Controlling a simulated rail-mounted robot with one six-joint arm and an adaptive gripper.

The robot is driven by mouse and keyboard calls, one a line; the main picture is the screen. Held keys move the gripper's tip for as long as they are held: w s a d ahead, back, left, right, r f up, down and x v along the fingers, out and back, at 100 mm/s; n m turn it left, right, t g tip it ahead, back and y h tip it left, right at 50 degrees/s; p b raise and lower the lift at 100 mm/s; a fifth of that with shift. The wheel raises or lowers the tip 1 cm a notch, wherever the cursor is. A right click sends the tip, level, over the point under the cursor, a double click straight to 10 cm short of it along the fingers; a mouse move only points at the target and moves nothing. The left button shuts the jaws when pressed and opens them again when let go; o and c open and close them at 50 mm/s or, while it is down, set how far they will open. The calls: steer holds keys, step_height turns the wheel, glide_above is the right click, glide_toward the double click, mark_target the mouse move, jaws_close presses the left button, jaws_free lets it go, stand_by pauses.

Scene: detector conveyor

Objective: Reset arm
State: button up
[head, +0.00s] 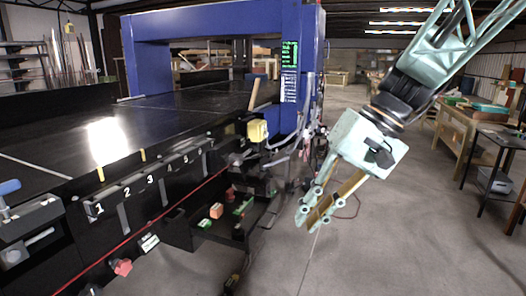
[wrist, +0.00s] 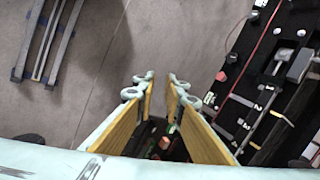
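My gripper (head: 311,218) hangs in the air right of the conveyor, tilted down and to the left. Its pale green and wood-coloured fingers stand apart with nothing between them. The wrist view also shows my gripper (wrist: 161,84) with a clear gap between the fingers. My pale green arm comes down from the upper right. The black conveyor (head: 185,108) runs under a blue detector arch (head: 217,22). Its front has slots numbered 1 to 3 and more.
A low black tray (head: 262,222) holds an orange block (head: 216,210) and green parts. A yellow box (head: 257,131) sits by the arch post. A wooden workbench (head: 455,140) and a black table (head: 505,140) stand right.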

steer(key=s+d+r+t+h, duration=0.1)
steer(key=s+d, duration=0.4)
steer(key=s, duration=0.8)
steer(key=s+d+r+t+h, duration=0.1)
steer(key=s+d+h, duration=0.4)
steer(key=s, duration=0.7)
steer(key=shift+s+d+t, duration=0.35)
steer(key=shift+d+t, duration=0.05)
steer(key=shift+t, duration=0.5)
